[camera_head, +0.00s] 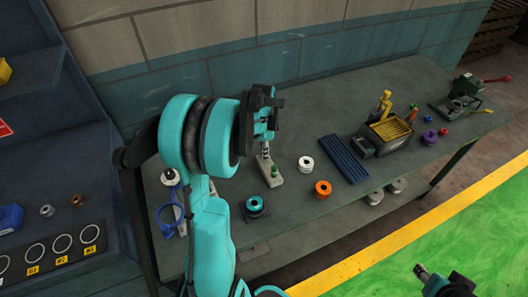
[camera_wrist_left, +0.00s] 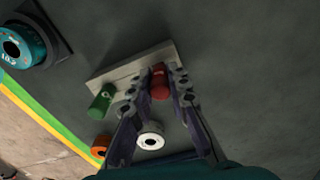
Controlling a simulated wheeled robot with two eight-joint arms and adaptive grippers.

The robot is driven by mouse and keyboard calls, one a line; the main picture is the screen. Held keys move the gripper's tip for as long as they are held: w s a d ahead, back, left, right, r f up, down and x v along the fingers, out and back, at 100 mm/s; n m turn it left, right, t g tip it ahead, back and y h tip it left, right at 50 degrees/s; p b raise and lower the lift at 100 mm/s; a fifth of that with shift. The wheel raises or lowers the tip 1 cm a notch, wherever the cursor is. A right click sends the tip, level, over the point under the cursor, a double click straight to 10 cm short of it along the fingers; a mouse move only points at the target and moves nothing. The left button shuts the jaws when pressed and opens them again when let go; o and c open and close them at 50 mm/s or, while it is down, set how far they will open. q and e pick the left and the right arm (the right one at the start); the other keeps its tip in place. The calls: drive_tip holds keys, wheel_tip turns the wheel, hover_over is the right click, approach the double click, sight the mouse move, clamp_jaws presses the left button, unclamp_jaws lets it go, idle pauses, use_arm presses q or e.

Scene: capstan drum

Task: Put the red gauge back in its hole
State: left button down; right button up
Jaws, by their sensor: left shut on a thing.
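The red gauge (camera_wrist_left: 160,83) is a short red cylinder between the fingertips of my left gripper (camera_wrist_left: 161,88) in the left wrist view. The fingers are shut on it. The light grey gauge block (camera_wrist_left: 132,66) lies just beyond it; the red gauge overlaps the block's right end. I cannot tell whether its lower end is in the hole or above it. The green gauge (camera_wrist_left: 101,100) stands at the block's other end. In the head view my left gripper (camera_head: 265,148) points down over the block (camera_head: 270,178); the red gauge is hidden there. My right gripper (camera_head: 436,279) shows partly at the bottom right.
A teal ring (camera_head: 255,206), an orange ring (camera_head: 322,189) and a white ring (camera_head: 306,163) sit around the block on the dark bench. A blue ribbed mat (camera_head: 343,159) and a bin of yellow pieces (camera_head: 388,134) lie to the right.

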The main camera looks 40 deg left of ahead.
use_arm(q)
drive_tip(key=c, duration=1.4)
unclamp_jaws()
drive_tip(key=shift+o, duration=0.2)
wheel_tip(320, 180, up, 12)
drive_tip(key=shift+s, duration=0.1)
